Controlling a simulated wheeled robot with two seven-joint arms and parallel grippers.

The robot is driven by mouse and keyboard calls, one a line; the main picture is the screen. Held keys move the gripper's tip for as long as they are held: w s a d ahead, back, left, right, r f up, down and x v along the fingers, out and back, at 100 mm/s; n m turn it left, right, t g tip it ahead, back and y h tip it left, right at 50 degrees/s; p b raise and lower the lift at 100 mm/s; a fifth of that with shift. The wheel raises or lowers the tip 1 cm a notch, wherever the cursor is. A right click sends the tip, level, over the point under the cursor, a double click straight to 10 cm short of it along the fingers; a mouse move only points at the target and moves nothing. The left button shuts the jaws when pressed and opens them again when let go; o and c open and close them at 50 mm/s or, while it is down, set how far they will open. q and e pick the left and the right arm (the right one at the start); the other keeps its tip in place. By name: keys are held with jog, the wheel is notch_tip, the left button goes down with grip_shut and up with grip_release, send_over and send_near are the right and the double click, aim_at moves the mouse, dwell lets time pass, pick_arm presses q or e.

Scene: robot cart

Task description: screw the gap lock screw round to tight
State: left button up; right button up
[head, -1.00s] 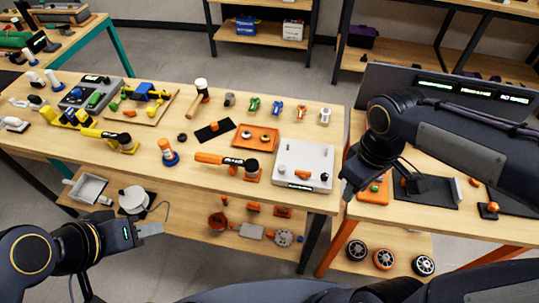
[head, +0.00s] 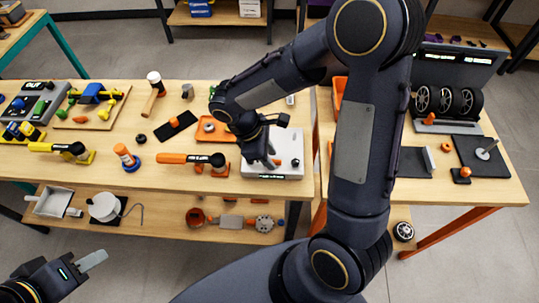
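A white plate device (head: 290,174) with a dark label on its front edge lies at the right end of the left bench. A small black knob (head: 296,162) stands on its right part; I cannot tell for sure which part is the gap lock screw. My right gripper (head: 264,164) points down over the left half of the plate and hides the orange piece seen there before. Its fingers are too small and dark to tell whether they are apart or touch anything. My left gripper (head: 92,261) hangs low at the left, in front of the bench, away from the plate; its opening is unclear.
An orange-handled tool (head: 180,158) lies just left of the plate, and an orange tray (head: 207,136) lies behind it. An orange and blue post (head: 127,160) stands further left. The right bench holds black wheels (head: 447,101) and dark mats.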

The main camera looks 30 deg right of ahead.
jog(key=shift+s+d+f, duration=0.1)
jog(key=shift+d+f, duration=0.05)
jog(key=shift+f, duration=0.2)
grip_shut()
